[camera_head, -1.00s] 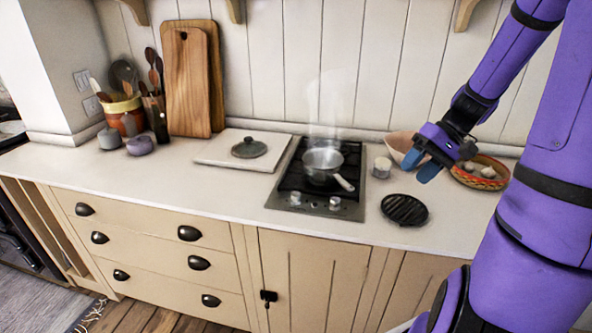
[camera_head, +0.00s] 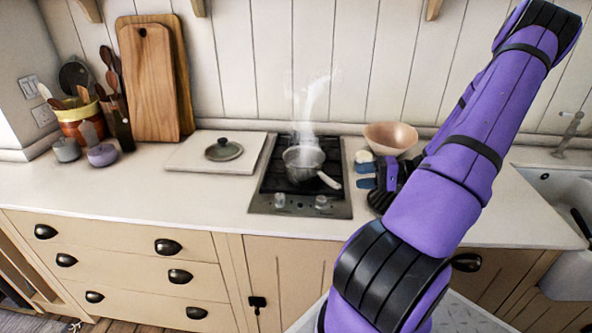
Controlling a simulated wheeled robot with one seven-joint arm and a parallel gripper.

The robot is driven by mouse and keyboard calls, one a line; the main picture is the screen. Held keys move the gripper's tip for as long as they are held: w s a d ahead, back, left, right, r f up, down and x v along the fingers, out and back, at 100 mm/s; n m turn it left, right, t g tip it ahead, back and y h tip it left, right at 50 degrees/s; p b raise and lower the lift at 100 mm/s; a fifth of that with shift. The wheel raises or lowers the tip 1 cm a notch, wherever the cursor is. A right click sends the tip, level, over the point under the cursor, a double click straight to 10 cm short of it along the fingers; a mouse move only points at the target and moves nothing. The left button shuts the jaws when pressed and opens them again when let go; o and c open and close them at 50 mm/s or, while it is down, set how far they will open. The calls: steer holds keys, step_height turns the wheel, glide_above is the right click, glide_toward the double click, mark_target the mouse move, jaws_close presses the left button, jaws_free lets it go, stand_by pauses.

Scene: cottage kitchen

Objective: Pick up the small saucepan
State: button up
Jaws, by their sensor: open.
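My purple arm hides the counter to the right of the gripper.
A lid (camera_head: 223,150) lies on a white board (camera_head: 190,158) left of the hob. A pinkish bowl (camera_head: 391,138) stands behind my gripper. Wooden boards (camera_head: 150,80) lean on the wall. A sink (camera_head: 560,190) is at right. The counter left of the hob is clear in front.

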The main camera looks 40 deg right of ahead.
mark_target(328, 178)
steer(key=x, duration=1)
steer(key=shift+w+a+f, duration=0.1)
steer(key=shift+w+f, duration=0.1)
steer(key=shift+w, duration=0.1)
jaws_close()
